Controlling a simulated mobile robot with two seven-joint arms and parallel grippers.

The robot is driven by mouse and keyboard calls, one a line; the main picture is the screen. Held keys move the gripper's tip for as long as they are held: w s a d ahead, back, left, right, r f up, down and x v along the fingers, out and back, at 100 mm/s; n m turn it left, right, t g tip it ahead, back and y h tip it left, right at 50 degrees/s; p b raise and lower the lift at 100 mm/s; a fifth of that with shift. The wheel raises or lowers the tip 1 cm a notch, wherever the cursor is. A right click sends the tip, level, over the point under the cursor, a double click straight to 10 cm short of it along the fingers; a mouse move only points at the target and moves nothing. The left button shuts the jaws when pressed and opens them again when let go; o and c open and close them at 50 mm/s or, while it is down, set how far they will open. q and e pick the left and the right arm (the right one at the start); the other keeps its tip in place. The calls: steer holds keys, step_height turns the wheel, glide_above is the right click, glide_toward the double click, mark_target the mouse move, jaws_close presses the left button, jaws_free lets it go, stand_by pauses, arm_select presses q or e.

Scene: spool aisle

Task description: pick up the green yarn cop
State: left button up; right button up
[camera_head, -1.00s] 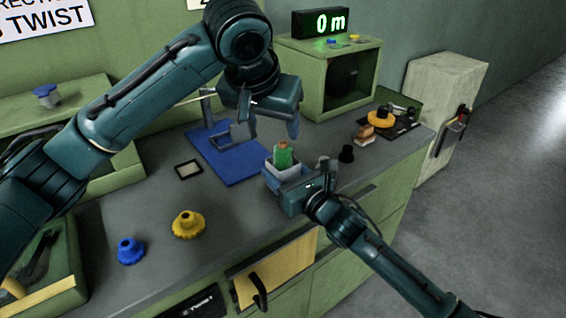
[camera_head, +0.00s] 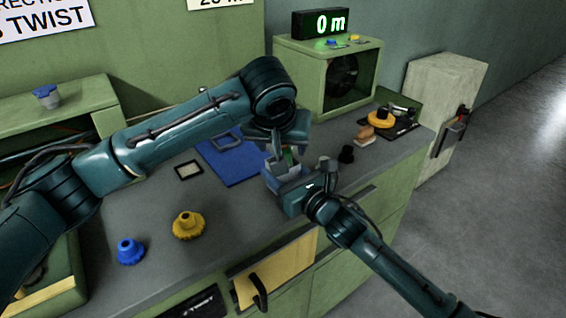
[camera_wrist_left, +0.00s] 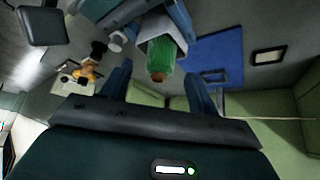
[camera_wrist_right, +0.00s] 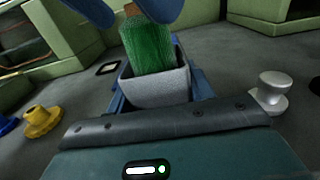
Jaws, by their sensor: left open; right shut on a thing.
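The green yarn cop (camera_wrist_right: 147,45) stands upright in a small grey box (camera_wrist_right: 155,88), its brown tip at the top, in the right wrist view. It also shows in the left wrist view (camera_wrist_left: 160,62) and, mostly covered, in the head view (camera_head: 288,154). My right gripper (camera_head: 290,182) is shut on the grey box from the near side. My left gripper (camera_head: 282,140) is open above the box. Its fingers (camera_wrist_left: 160,85) are on either side of the cop in the left wrist view. Whether they touch it I cannot tell.
A blue mat (camera_head: 230,160) with a grey handle lies behind the box. A yellow knob (camera_head: 188,226) and a blue knob (camera_head: 130,251) stand on the near bench.

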arm_select(q)
steer(key=shift+x, duration=1.05)
steer(key=shift+r, duration=0.1)
steer(key=c, duration=1.1)
